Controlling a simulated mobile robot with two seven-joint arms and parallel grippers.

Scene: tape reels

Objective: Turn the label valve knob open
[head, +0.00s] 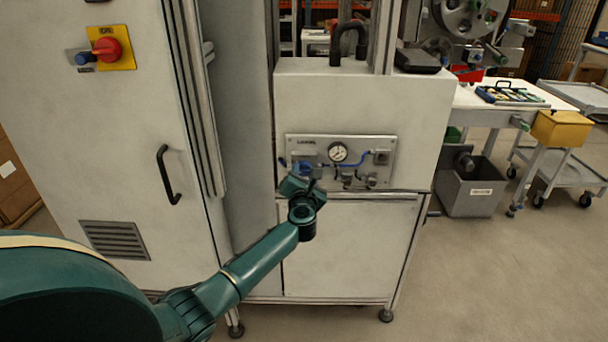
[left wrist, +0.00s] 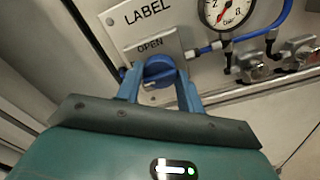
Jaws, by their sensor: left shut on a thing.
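The label valve knob (left wrist: 158,70) is a round blue knob under a plate marked OPEN, on the panel marked LABEL (left wrist: 122,37). In the head view the panel (head: 384,143) is on the white machine front, and my left gripper (head: 303,168) reaches its left end and covers most of the knob. In the left wrist view my left gripper (left wrist: 160,88) has its two blue fingers on either side of the knob, shut on it. The knob's lower part is hidden by the gripper. My right gripper is in neither view.
A round pressure gauge (head: 338,152) sits right of the knob, with blue tubing (left wrist: 268,32) and small metal fittings (left wrist: 250,66) beside it. A cabinet with a black handle (head: 168,175) and a red switch (head: 107,48) stands at left. Open floor lies at right.

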